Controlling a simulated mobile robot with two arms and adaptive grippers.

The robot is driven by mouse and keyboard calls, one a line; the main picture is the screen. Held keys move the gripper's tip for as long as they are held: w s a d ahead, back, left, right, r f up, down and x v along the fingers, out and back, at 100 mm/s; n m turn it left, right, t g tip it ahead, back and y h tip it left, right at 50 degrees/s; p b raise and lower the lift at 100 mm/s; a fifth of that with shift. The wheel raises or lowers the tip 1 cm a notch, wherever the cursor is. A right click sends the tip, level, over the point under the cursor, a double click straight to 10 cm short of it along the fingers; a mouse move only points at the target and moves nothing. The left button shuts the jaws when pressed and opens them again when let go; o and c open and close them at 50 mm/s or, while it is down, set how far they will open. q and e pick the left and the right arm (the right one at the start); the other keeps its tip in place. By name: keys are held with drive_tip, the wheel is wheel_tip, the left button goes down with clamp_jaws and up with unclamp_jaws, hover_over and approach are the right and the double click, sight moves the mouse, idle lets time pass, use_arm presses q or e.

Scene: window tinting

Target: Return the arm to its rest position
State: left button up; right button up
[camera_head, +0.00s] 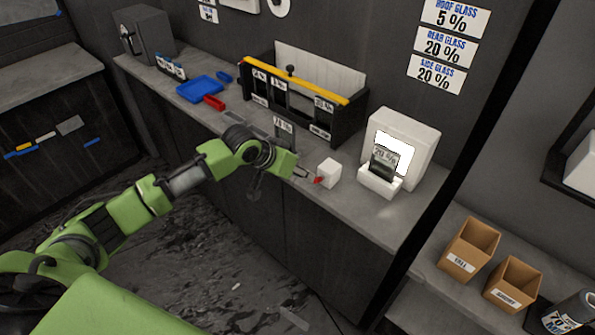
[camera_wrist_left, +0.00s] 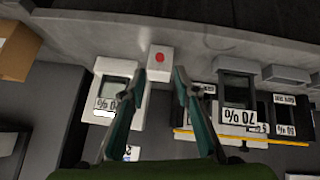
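My left arm reaches in from the left in the head view, stretched out over the workbench. My left gripper (camera_head: 306,177) is beside a small white cube (camera_head: 329,172), with something red at the fingertips. In the left wrist view the two fingers of the gripper (camera_wrist_left: 161,80) are apart with nothing between them. The white cube (camera_wrist_left: 160,65) with a red round button lies just past the fingertips; I cannot tell whether they touch it. My right gripper is not in view.
A white light box (camera_head: 408,140) holding a dark 20 % sample stands right of the cube. A black rack (camera_head: 348,122) with a yellow bar stands behind. A blue tray (camera_head: 200,89) lies further left. Two cardboard bins (camera_head: 468,248) stand on the right shelf.

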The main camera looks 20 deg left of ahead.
use_arm(q)
drive_tip(key=shift+v, duration=0.9)
drive_tip(key=s+a+f+n+y+b, duration=0.1)
drive_tip(key=a+f, duration=0.1)
drive_tip(key=f, duration=0.8)
drive_tip(key=s+a+f+b, duration=0.1)
drive_tip(key=a+f+b, duration=0.1)
drive_tip(key=f, duration=0.7)
drive_tip(key=s+a+f+g+y+b, duration=0.1)
drive_tip(key=s+f, duration=0.6)
drive_tip(key=f, duration=0.4)
drive_tip(key=s+a+f+y+b, duration=0.1)
drive_tip(key=s+f, duration=0.5)
drive_tip(key=f, duration=0.4)
drive_tip(key=s+d+f+g+b, duration=0.1)
drive_tip(key=s+f, duration=0.5)
drive_tip(key=s, duration=0.7)
drive_tip(key=s+d+f+g+b, duration=0.1)
drive_tip(key=s+d+f+g, duration=0.1)
drive_tip(key=s+f, duration=0.5)
drive_tip(key=s+d+f+m+g+b, duration=0.1)
drive_tip(key=s+f, duration=0.6)
drive_tip(key=s, duration=1.1)
drive_tip(key=shift+s+d+g+y, duration=0.3)
drive_tip(key=shift+s+d+g, duration=0.1)
drive_tip(key=shift+d, duration=0.45)
